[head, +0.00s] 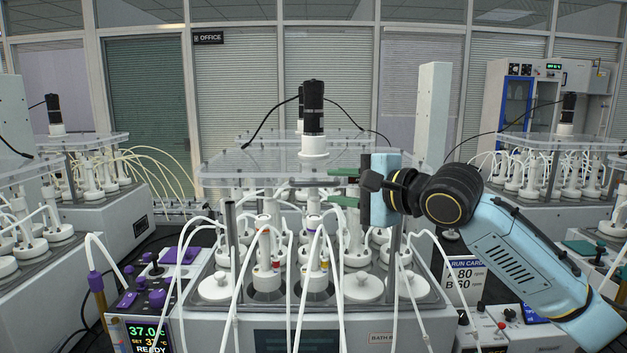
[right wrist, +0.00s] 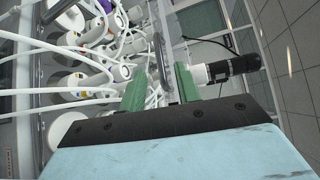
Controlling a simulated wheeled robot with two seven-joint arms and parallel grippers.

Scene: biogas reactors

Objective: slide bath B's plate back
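Bath B (head: 383,338) stands in the middle of the head view, with several white-capped reactors in it. Its clear plate (head: 240,168) lies flat above the reactors. My right gripper (head: 345,187) is at the plate's front right part, coming in from the right. Its green fingers are apart, one above the plate's level and one below. In the right wrist view, the same gripper (right wrist: 160,90) shows a gap between the fingers, with a thin plate edge (right wrist: 163,62) between them. I cannot see either finger touching it. My left gripper is not in view.
A black motor (head: 313,108) on a white collar (head: 313,147) stands up at the plate's middle. White hoses (head: 335,265) loop in front of the reactors. A tall pale column (head: 432,115) rises behind my right arm. Other baths stand left and right.

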